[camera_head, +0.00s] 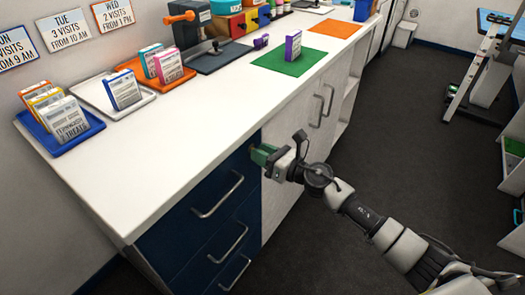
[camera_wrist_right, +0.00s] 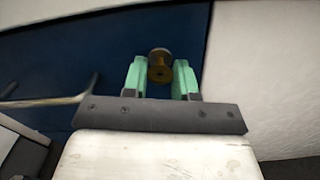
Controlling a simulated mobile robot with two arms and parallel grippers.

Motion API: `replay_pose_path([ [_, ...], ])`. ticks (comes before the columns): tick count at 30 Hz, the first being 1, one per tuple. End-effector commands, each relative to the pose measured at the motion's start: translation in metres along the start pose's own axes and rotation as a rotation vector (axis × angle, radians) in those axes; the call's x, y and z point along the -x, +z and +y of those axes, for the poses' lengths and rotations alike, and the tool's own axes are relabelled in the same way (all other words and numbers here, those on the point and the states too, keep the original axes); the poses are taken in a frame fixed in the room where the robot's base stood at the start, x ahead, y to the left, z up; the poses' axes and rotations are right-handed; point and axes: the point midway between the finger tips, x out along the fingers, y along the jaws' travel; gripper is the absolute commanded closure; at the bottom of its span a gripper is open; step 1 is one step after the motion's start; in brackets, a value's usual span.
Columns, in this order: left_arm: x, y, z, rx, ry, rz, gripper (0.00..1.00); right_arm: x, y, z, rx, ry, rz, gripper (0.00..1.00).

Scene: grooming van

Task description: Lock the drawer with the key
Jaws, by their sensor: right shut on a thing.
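The blue drawer unit (camera_head: 222,182) is under the white counter, with its drawers closed. My right gripper (camera_head: 262,154) is at the upper right corner of the top drawer's front, close to it. In the right wrist view its green fingers (camera_wrist_right: 159,80) are shut on the brass key (camera_wrist_right: 160,74), whose shape is partly hidden. A round brass lock (camera_wrist_right: 159,53) shows just beyond the key on the blue front. The key appears lined up with the lock; I cannot tell how deep it sits or how far it is turned. My left gripper is out of view.
The top drawer's handle (camera_head: 218,196) juts out left of my gripper; it shows in the wrist view (camera_wrist_right: 45,101). White cabinet doors (camera_head: 292,150) adjoin on the right. The counter (camera_head: 150,150) holds trays and cartons. Dark floor (camera_head: 400,160) is open at right.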

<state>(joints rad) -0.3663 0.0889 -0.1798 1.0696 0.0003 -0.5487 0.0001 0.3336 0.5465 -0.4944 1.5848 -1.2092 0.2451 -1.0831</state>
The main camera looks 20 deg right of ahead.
Motion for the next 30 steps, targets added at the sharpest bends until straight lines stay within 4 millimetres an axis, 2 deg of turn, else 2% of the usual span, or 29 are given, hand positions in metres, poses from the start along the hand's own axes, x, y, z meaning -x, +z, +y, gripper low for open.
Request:
replay_pose_path([
  [9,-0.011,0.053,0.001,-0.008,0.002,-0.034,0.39,0.000,0.003,0.000,-0.299,-0.001,0.001,0.96],
  [17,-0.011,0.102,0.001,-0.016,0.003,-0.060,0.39,0.000,0.003,0.000,-0.546,-0.002,0.000,0.96],
  [30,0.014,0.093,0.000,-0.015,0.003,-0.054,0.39,0.000,0.003,0.000,-0.961,-0.002,0.000,0.96],
])
